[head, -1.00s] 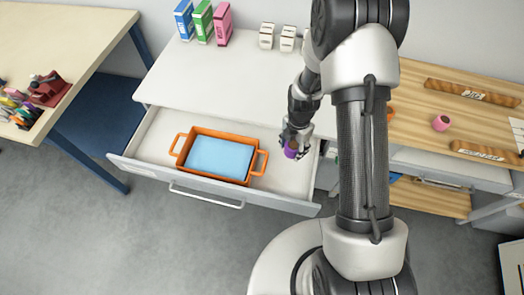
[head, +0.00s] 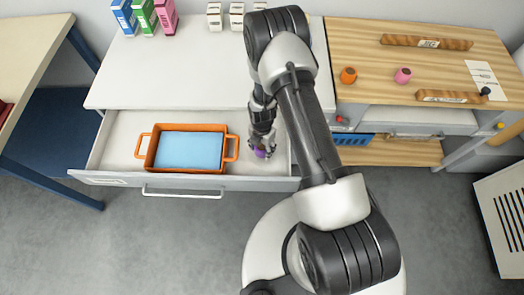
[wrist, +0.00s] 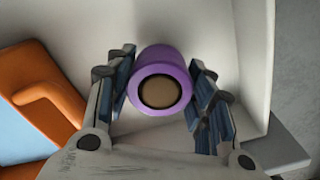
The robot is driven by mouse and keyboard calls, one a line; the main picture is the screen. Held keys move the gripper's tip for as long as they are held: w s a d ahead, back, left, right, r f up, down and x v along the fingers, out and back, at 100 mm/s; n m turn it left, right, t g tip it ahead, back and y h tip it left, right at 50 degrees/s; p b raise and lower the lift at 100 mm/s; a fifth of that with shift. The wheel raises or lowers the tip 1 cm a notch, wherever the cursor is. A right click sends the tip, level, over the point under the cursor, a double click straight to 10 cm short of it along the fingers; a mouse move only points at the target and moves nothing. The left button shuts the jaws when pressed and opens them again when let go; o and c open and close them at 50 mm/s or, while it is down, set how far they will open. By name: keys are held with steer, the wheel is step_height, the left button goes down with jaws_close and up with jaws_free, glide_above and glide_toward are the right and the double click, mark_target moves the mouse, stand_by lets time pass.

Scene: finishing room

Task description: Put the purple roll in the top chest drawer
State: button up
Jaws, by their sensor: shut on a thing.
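The purple roll (wrist: 160,80) is between the fingers of my gripper (wrist: 162,95) in the wrist view, with its round end and brown core facing the camera. In the head view my gripper (head: 262,148) is over the right part of the open top chest drawer (head: 115,160), and the purple roll (head: 261,154) shows just below the fingers. My gripper is shut on the roll. The drawer's white floor lies beneath the roll; I cannot tell whether the roll touches it.
An orange tray (head: 230,157) with a light blue inside fills the drawer's middle, left of my gripper. Colored boxes (head: 143,15) stand on the chest top. An orange roll (head: 348,75) and a pink roll (head: 402,75) stand on the wooden bench (head: 365,50) at right.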

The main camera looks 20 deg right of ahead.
mark_target(262, 151)
steer(key=shift+f, duration=1.5)
steer(key=shift+f+b, duration=0.1)
steer(key=shift+b, duration=0.3)
steer(key=o, duration=1.1)
